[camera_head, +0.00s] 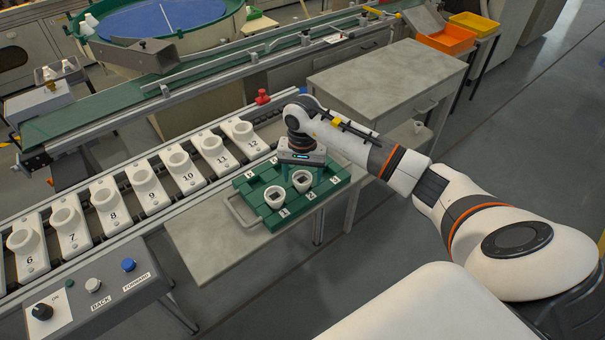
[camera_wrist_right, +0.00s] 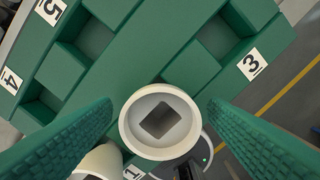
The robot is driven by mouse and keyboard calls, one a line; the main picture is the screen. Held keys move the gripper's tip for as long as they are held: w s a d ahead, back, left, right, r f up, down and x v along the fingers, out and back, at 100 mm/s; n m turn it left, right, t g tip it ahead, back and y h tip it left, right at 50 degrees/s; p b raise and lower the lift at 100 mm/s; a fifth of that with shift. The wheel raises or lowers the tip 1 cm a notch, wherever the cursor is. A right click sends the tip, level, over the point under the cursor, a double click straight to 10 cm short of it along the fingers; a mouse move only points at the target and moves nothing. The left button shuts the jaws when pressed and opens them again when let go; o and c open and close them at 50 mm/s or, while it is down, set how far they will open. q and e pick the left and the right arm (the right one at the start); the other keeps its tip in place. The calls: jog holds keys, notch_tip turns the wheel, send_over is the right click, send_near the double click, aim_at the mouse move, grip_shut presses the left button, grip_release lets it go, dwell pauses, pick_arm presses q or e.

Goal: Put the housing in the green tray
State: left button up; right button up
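The green tray (camera_head: 262,213) lies on a grey table beside the conveyor and has numbered square pockets. Two white cup-shaped housings stand at its front edge: one housing (camera_head: 275,198) by label 1, and another housing (camera_head: 302,181) to its right. My right gripper (camera_head: 300,178) points down over the tray at the right-hand housing. In the right wrist view, its green fingers stand open on either side of this housing (camera_wrist_right: 160,119), with small gaps visible. The other housing (camera_wrist_right: 101,163) is partly hidden behind the left finger. Pockets by labels 3, 4 and 5 look empty. My left gripper is out of view.
The conveyor (camera_head: 160,190) carries numbered white holders left of the tray. A control box (camera_head: 95,290) with a knob and buttons stands at the front left. A grey cabinet (camera_head: 388,75) stands behind my right arm. An orange bin (camera_head: 447,39) is farther back.

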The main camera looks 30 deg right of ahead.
jog(key=shift+r, duration=0.1)
jog(key=shift+r, duration=0.25)
notch_tip(320, 180, up, 12)
jog(key=b, duration=0.1)
jog(key=shift+f+b, duration=0.2)
jog(key=shift+b, duration=0.2)
